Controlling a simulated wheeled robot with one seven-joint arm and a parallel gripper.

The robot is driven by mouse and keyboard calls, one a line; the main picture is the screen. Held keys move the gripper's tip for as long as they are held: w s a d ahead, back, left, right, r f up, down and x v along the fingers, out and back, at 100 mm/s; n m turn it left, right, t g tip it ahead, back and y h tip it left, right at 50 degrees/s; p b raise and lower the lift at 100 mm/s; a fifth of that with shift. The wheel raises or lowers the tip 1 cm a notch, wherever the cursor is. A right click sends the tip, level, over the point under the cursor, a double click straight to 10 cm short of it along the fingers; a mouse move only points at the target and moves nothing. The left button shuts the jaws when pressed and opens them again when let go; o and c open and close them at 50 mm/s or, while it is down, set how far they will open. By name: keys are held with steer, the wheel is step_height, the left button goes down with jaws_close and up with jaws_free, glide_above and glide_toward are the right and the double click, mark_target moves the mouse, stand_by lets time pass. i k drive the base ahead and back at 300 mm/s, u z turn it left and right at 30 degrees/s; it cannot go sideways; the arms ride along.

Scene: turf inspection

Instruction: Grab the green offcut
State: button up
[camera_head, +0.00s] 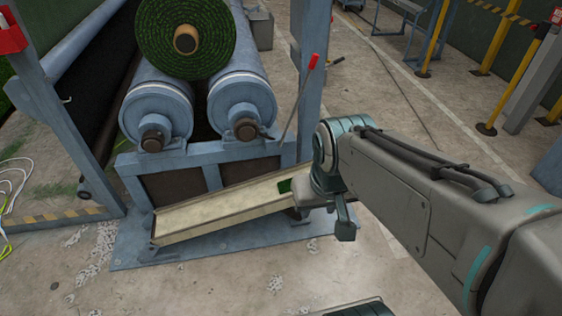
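The green offcut (285,186) is a small dark green piece lying in the pale sloping trough (205,215), near the trough's right end. My gripper (326,212) is just to the right of the offcut, over or beside that end of the trough. The wrist hides part of the trough's right end and perhaps part of the offcut. The fingertips are small and partly hidden, so whether they are open or touch anything does not show.
A green turf roll (185,38) rests on two blue rollers (240,105) behind the trough. A blue frame post (308,80) and a red-tipped lever (302,95) stand close to my wrist. Yellow posts (508,80) stand at the right. Floor in front is clear apart from pale scraps.

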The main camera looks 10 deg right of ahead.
mark_target(283, 187)
steer(key=u, duration=0.25)
steer(key=k, duration=0.45)
steer(key=u, duration=0.5)
steer(key=i, duration=1.45)
steer(key=z, duration=1.6)
steer(key=i, duration=0.7)
steer(key=z, duration=0.8)
